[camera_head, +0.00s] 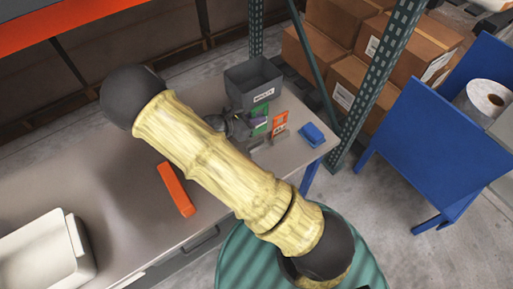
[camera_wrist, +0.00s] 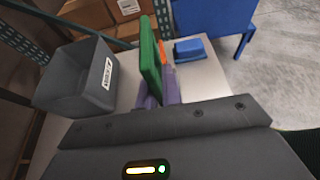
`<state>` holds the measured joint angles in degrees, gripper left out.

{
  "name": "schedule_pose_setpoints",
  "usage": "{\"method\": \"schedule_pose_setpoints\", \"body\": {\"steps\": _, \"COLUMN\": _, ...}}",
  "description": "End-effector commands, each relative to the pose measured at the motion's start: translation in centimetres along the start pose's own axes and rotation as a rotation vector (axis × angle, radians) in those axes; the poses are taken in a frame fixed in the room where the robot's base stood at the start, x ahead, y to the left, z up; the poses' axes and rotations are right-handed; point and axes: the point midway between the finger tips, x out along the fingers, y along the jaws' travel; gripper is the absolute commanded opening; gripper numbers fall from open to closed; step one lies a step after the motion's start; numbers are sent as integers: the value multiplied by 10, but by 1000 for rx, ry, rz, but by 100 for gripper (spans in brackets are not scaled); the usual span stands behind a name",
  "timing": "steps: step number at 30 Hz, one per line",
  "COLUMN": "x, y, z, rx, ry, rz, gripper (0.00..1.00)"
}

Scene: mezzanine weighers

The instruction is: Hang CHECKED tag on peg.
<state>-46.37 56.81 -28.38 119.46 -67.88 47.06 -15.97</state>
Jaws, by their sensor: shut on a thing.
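My gripper (camera_wrist: 158,92), with purple fingers, is shut on a green tag (camera_wrist: 149,58) in the wrist view. The tag is upright, seen nearly edge-on, and its lettering cannot be read. In the head view the green tag (camera_head: 263,128) shows beside the purple fingers of my gripper (camera_head: 258,119), above the grey bench. An orange tag (camera_head: 280,121) stands upright just right of it, near a small grey base (camera_head: 278,139). In the wrist view the orange tag (camera_wrist: 167,51) is mostly hidden behind the green one. I cannot make out a peg clearly.
A dark grey labelled bin (camera_head: 254,84) stands behind my gripper; a blue block (camera_head: 312,134) lies near the bench's right end. An orange bar (camera_head: 175,189) and a white tray (camera_head: 45,258) are on the bench (camera_head: 105,195). A green rack post (camera_head: 372,85) stands beyond the right end.

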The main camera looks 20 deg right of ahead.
Motion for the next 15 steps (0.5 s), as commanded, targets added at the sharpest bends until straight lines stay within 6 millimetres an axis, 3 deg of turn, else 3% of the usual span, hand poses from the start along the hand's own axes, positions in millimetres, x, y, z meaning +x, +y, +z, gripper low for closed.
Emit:
{"method": "schedule_pose_setpoints", "body": {"steps": 8, "x": 1, "y": 0, "z": -6, "rx": -4, "ry": 0, "rz": 1, "gripper": 0}}
{"method": "schedule_pose_setpoints", "body": {"steps": 15, "x": 14, "y": 0, "z": -38, "rx": -7, "ry": -2, "rz": 1, "gripper": 0}}
